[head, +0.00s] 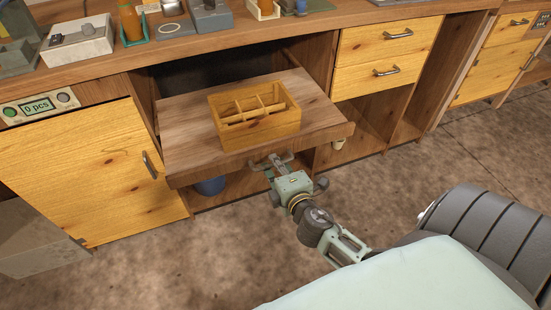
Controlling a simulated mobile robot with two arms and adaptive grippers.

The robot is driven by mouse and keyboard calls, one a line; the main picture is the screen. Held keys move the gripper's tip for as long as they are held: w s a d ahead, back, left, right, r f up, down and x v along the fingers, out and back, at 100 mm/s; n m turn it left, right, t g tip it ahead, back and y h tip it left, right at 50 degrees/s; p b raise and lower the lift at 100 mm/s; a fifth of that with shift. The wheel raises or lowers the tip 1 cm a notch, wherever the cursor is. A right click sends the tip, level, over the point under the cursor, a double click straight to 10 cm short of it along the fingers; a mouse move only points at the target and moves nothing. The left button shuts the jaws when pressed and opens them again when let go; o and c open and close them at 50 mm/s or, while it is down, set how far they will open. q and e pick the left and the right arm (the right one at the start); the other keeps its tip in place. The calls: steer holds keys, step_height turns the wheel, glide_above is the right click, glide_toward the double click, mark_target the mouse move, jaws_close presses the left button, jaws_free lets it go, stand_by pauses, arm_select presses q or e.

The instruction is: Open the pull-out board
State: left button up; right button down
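The pull-out board (185,150) is a flat brown wooden board. It sticks well out from the bench front, level, in the bay left of the drawers. A yellow wooden box with compartments (256,133) stands on it, and the compartments I can see look empty. A grey bar handle (257,166) sits under the board's front edge. My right gripper (276,163) is at this handle, and its fingertips look closed together on it, though they are small and partly hidden. My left gripper is not in view.
A cupboard door (95,170) with a handle is left of the board. Two closed drawers (385,56) are at the right. A blue container (210,186) shows below the board. Several instruments and bottles stand on the bench top (235,30). The floor in front (150,265) is clear.

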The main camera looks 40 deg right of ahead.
steer(key=c, duration=2.1)
jaws_free()
steer(key=v, duration=1.2)
steer(key=shift+d, duration=0.1)
